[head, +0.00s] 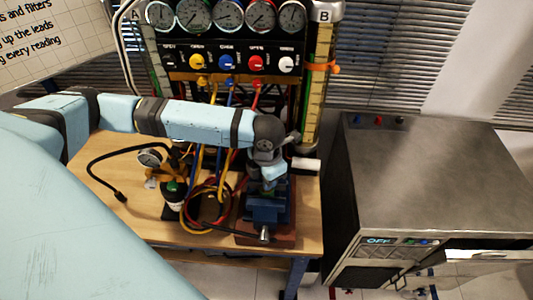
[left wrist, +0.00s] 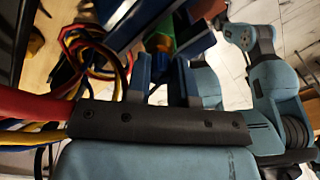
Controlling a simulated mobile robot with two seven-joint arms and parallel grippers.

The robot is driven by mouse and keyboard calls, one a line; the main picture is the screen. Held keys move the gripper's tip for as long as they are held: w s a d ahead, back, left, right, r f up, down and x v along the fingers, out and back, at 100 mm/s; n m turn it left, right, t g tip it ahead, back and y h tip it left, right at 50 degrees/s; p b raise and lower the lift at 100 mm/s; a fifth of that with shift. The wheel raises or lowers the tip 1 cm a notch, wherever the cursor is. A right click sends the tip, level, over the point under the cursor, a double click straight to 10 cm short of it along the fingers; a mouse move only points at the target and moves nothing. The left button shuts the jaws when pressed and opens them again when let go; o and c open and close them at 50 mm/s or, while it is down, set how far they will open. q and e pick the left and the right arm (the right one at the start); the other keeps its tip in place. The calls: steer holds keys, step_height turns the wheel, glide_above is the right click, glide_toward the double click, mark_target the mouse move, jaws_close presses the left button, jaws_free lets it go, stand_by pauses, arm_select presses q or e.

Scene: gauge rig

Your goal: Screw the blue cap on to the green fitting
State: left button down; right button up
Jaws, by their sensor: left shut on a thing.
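My left gripper (head: 272,178) points down over the blue vise (head: 265,208) on the wooden table. In the left wrist view its two fingers (left wrist: 163,80) stand a little apart, closed around a small blue piece between their tips, which looks like the blue cap (left wrist: 158,43). A green patch just beyond the tips looks like the green fitting (left wrist: 164,24); whether cap and fitting touch cannot be told. In the head view the gripper hides both. My right gripper does not show in either view.
Coiled red, yellow and blue hoses (head: 207,205) lie left of the vise. A gauge panel (head: 228,60) rises behind. A grey cabinet (head: 430,170) stands right of the table.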

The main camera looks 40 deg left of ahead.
arm_select(q)
steer(key=shift+f, duration=0.1)
steer(key=shift+m+p, duration=0.75)
steer(key=shift+m, duration=0.35)
steer(key=m+p, duration=0.1)
steer(key=m, duration=0.2)
steer(key=shift+s, duration=0.1)
steer(key=c, duration=1.2)
jaws_free()
